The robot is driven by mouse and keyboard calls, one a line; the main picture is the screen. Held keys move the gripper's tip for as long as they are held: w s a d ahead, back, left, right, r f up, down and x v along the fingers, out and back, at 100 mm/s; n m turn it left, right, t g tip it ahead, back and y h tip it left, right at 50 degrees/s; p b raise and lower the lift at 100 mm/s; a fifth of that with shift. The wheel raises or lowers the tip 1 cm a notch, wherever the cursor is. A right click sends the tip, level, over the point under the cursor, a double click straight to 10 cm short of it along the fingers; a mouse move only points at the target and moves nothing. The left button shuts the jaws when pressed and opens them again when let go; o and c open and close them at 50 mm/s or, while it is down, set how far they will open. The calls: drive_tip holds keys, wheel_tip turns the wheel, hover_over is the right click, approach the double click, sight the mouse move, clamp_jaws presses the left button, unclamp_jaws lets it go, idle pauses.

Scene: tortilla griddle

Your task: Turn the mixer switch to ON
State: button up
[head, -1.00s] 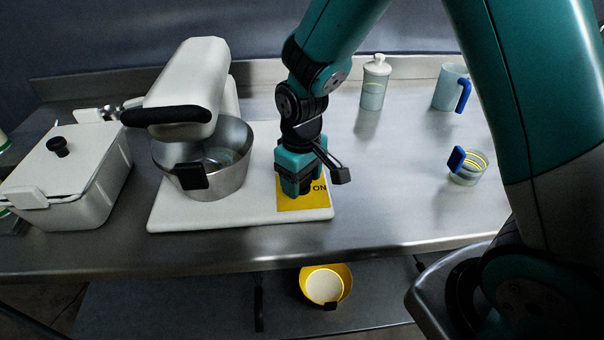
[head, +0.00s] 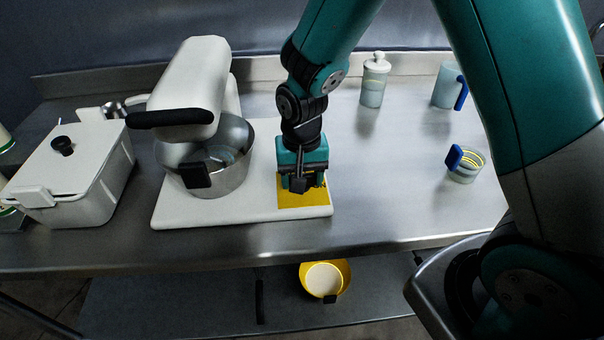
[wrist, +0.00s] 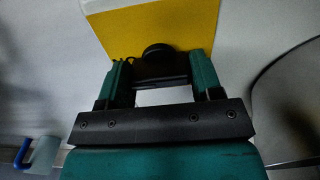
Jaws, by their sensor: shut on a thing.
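The white mixer (head: 192,80) stands on its base (head: 240,208) with a steel bowl (head: 232,165) under its head. A yellow switch panel (head: 304,203) lies on the base's right end; it also shows in the wrist view (wrist: 150,22). My gripper (head: 299,185) points down over this panel. In the wrist view, my gripper (wrist: 160,72) is shut on the dark switch knob (wrist: 158,52) between its fingers. The panel's lettering is hidden behind my gripper in the head view, so I cannot read the switch position.
A white lidded container (head: 75,170) stands left of the mixer. A lidded jar (head: 374,82), a jug with a blue handle (head: 447,85) and a measuring cup (head: 465,164) stand to the right. A yellow bowl (head: 342,270) sits on the lower shelf.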

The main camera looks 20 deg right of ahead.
idle(0.3)
drive_tip(key=o, duration=0.9)
wheel_tip(320, 180, up, 18)
drive_tip(key=shift+f, duration=0.25)
drive_tip(key=s+a+n+y, duration=0.1)
drive_tip(key=s+n, duration=0.2)
drive_tip(key=s, duration=0.3)
drive_tip(key=s+a+r+n+y, duration=0.1)
drive_tip(key=s+a+n, duration=0.1)
drive_tip(key=s+n, duration=0.2)
drive_tip(key=s+a+r+n+y, duration=0.1)
drive_tip(key=s+n+y, duration=0.1)
drive_tip(key=s, duration=0.6)
drive_tip(key=shift+s+a+n, duration=0.2)
drive_tip(key=shift+s+n, duration=0.15)
drive_tip(key=shift+n, duration=0.45)
